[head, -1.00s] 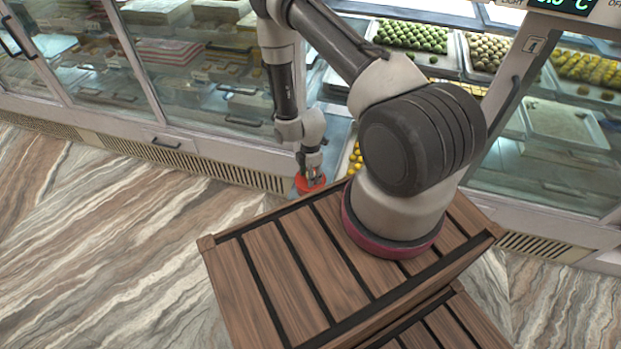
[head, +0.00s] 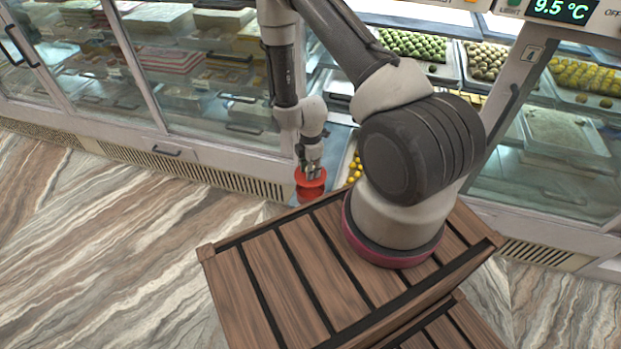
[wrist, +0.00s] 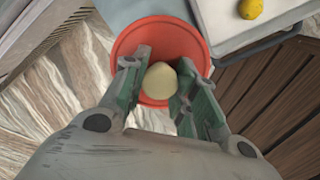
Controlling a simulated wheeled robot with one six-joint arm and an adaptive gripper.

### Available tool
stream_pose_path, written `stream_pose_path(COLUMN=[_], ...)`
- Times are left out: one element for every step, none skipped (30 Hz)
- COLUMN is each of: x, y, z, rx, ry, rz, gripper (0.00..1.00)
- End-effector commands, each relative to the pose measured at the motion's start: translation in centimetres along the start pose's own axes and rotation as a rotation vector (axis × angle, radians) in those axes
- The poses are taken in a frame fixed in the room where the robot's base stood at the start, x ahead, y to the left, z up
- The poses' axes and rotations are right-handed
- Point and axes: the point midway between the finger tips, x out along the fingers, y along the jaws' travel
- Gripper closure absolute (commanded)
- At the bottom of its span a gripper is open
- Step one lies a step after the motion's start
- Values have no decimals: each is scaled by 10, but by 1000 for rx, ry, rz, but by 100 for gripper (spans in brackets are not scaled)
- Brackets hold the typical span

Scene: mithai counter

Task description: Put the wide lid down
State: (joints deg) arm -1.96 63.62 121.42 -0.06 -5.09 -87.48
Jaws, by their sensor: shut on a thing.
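The wide lid is a round orange-red disc (wrist: 130,45) with a cream knob (wrist: 160,80) at its middle in the wrist view. My gripper (wrist: 158,76) is shut on the knob, with a green-padded finger on each side. In the head view the lid (head: 311,184) hangs below my gripper (head: 310,169), between the display counter and the slatted wooden top. A second red patch (head: 308,197) shows just under the lid; I cannot tell what it is. What lies straight under the lid is hidden in the wrist view.
A pale tray (wrist: 225,22) with a yellow sweet (wrist: 250,8) is close to the lid's right. The slatted wooden top (head: 270,285) carries my arm. The glass-fronted counter (head: 200,105) holds trays of sweets. The marble floor (head: 100,240) at left is clear.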

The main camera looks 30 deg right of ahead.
Motion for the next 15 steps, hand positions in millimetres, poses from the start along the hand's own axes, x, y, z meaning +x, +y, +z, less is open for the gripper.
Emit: stream_pose_path(x=[-9, -13, -18, -20, -22, -23, -22, -20, -16, -13, -10, -5, 0, 3, 9], y=[0, 0, 0, 0, -2, -4, -6, -7, -5, 0, 4, 11, 18, 25, 34], z=[0, 0, 1, 2, 4, 8, 11, 15, 22, 27, 32, 40, 46, 53, 62], rx=[0, 0, 2, 6, 10, 19, 27, 37, 55, 66, 78, 93, 102, 109, 115], ry=[0, 0, 0, 0, 0, 0, 0, 0, 0, 0, 0, 0, 0, -1, -1], rz=[1, 1, 1, 0, -2, -6, -11, -13, -11, -6, -1, 4, 9, 13, 17], gripper=[95, 95, 95, 95, 95, 95, 95, 95, 95, 95, 95, 95, 95, 95, 95])
